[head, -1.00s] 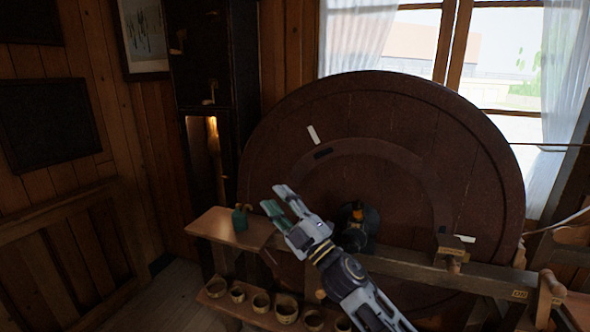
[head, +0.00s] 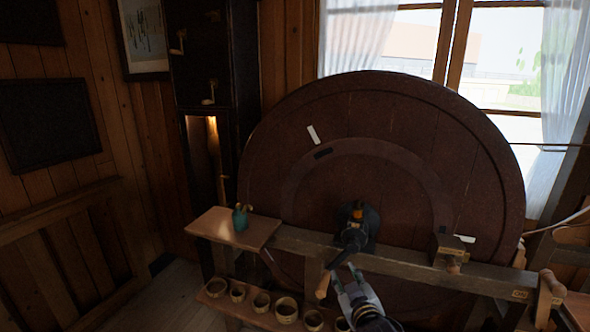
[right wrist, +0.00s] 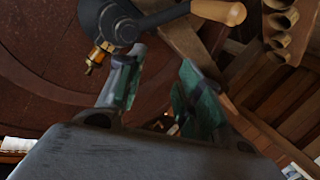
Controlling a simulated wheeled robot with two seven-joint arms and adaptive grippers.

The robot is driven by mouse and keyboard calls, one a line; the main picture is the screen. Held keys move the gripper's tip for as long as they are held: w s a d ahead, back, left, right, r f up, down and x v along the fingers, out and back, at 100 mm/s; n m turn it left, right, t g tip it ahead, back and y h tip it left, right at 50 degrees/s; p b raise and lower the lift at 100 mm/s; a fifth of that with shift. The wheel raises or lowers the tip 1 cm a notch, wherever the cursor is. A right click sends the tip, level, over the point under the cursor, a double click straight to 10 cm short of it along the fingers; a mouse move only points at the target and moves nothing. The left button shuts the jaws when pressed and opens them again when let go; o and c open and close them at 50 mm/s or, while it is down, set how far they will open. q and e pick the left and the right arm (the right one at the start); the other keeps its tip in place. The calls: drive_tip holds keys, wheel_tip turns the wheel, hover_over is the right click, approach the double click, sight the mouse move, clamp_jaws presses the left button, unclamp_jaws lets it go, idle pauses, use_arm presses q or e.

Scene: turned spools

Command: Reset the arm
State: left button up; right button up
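My right gripper (head: 345,270) is at the lower middle of the head view, low in front of the large wheel. In the right wrist view (right wrist: 163,90) its two green-padded fingers stand apart with nothing held between them. A black crank with a brass fitting (head: 355,232) sits at the wheel's hub. Its wooden handle (head: 322,286) hangs beside the gripper in the head view. The handle also shows at the top of the right wrist view (right wrist: 218,12), apart from the fingers. My left gripper is not in view.
The large dark wooden wheel (head: 390,120) stands behind a wooden beam (head: 395,268). A teal cup (head: 240,218) stands on a small wooden shelf (head: 215,226) at left. Several small round bowls (head: 287,310) line a lower shelf. A wooden block (head: 453,250) sits on the beam at right.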

drive_tip(key=s+d+f+m+g, duration=0.1)
drive_tip(key=s+d+f+g, duration=0.25)
drive_tip(key=s+f, duration=0.4)
drive_tip(key=s+d+f+m+g+h, duration=0.15)
drive_tip(key=s+f+g, duration=0.3)
drive_tip(key=s, duration=0.55)
drive_tip(key=s+d+f+m+g, duration=0.1)
drive_tip(key=s+d+f+g, duration=0.25)
drive_tip(key=s+f, duration=0.4)
drive_tip(key=s+f+g, duration=0.1)
drive_tip(key=s+f, duration=0.1)
drive_tip(key=f, duration=1.4)
drive_tip(key=s+f, duration=0.2)
drive_tip(key=f, duration=1.3)
drive_tip(key=s+d+f+g, duration=0.1)
drive_tip(key=s+d+f, duration=0.1)
drive_tip(key=s+f, duration=0.8)
drive_tip(key=s+d+f, duration=0.2)
drive_tip(key=s+f, duration=0.8)
drive_tip(key=s, duration=0.2)
drive_tip(key=shift+f+g, duration=0.3)
drive_tip(key=shift+g, duration=0.05)
drive_tip(key=shift+s, duration=0.2)
